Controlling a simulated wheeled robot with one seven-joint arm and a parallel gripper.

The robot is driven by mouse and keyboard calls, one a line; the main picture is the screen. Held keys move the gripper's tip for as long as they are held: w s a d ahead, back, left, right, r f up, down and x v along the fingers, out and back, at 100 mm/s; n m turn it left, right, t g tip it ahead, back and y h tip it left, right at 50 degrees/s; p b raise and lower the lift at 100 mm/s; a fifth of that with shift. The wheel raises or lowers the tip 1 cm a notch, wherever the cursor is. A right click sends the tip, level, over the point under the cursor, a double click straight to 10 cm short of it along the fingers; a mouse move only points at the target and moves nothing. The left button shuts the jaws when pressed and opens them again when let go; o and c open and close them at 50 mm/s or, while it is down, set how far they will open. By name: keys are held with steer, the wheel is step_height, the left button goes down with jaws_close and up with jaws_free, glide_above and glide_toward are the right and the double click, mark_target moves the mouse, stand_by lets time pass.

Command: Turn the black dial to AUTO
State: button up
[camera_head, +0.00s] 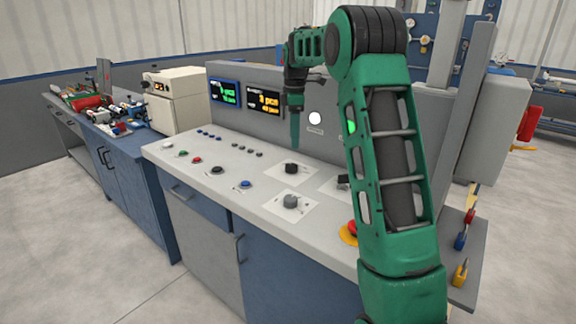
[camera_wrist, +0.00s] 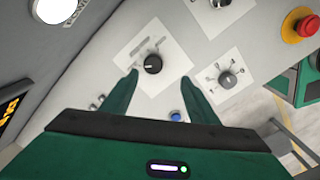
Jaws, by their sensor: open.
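The black dial (camera_head: 292,169) sits on a white label plate on the grey console top. It also shows in the wrist view (camera_wrist: 152,64), between and just beyond my fingertips. My gripper (camera_head: 295,146) points down above this dial, with a visible gap between. In the wrist view my gripper (camera_wrist: 160,77) is open and empty, one green finger on each side of the dial's near side. The label's lettering is too small to read, so I cannot tell the dial's setting.
A grey dial (camera_head: 291,202) stands in front of the black one. Another dark knob (camera_head: 343,181) is partly behind my arm. A red emergency button (camera_wrist: 306,27) is on a yellow base. Several small buttons lie left. An upright panel with displays (camera_head: 264,101) stands behind.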

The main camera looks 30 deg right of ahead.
mark_target(292, 165)
steer(key=shift+n, duration=0.4)
steer(key=f, duration=0.3)
steer(key=w+f, duration=0.1)
steer(key=f, duration=0.7)
steer(key=shift+w+f, duration=0.15)
steer(key=shift+w, duration=0.15)
